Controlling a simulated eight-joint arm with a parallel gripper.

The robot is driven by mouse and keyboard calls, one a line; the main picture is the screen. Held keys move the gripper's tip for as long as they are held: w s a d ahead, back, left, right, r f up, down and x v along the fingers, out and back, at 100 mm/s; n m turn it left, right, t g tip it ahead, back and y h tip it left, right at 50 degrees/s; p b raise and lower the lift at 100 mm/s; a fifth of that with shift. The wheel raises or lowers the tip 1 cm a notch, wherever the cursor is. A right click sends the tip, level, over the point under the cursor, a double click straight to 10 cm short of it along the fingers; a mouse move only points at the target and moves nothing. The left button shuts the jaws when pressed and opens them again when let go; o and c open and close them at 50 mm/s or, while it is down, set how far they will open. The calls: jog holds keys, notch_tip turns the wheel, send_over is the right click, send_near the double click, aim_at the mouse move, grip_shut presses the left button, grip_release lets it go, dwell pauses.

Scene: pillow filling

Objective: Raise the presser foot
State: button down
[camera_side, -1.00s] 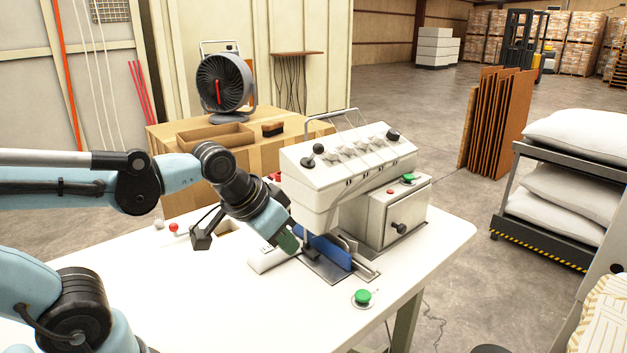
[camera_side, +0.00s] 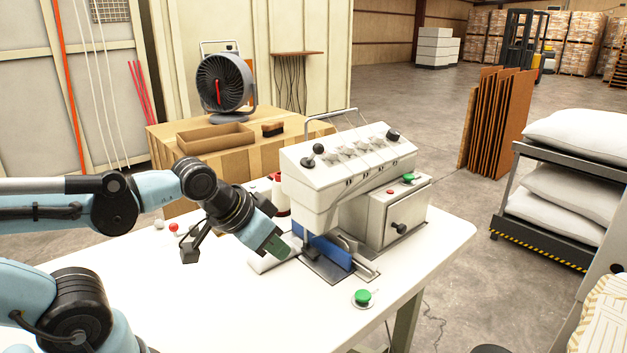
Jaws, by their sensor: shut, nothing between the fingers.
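The white sewing machine (camera_side: 322,180) stands on the white table. Its sloped head carries several star-shaped knobs, a lever with a black ball (camera_side: 319,149) at the left and a black knob (camera_side: 393,134) at the right. A blue plate (camera_side: 323,248) stands upright beneath the head. I cannot make out the presser foot, which seems hidden under the head. My gripper (camera_side: 279,248) is shut and empty. It points down and right, in front of the head's lower left side, close to the blue plate's left end. I cannot tell whether it touches anything.
A box with a black knob (camera_side: 399,228) and a green button (camera_side: 408,177) adjoins the machine. Another green button (camera_side: 362,297) sits on the table's front right. The front of the table (camera_side: 220,305) is clear.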

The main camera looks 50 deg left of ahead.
jog(key=c, duration=1.5)
grip_release()
jog(key=shift+w+r, duration=0.15)
jog(key=shift+r, duration=0.05)
jog(key=shift+c, duration=0.2)
jog(key=o, duration=0.6)
jog(key=w+r+m, duration=0.1)
jog(key=w+r, duration=0.1)
jog(key=r, duration=0.2)
jog(key=w+a+r+m+g, duration=0.1)
jog(key=w+r, duration=0.2)
jog(key=w+a+r+m, duration=0.1)
jog(key=w+r+m, duration=0.1)
jog(key=r, duration=0.2)
jog(key=shift+w+a+r+g+y, duration=0.2)
jog(key=shift+w+r+g+y, duration=0.1)
jog(key=shift+r+g, duration=0.1)
jog(key=m+g, duration=0.3)
jog(key=m, duration=0.4)
send_near(318, 149)
jog(key=shift+y, duration=0.4)
jog(key=shift+w+x, duration=0.2)
jog(key=shift+x, duration=2.4)
jog(key=shift+w+x, duration=0.15)
jog(key=shift+x, duration=2.45)
jog(key=shift+a, duration=0.1)
jog(key=shift+c, duration=0.2)
grip_shut()
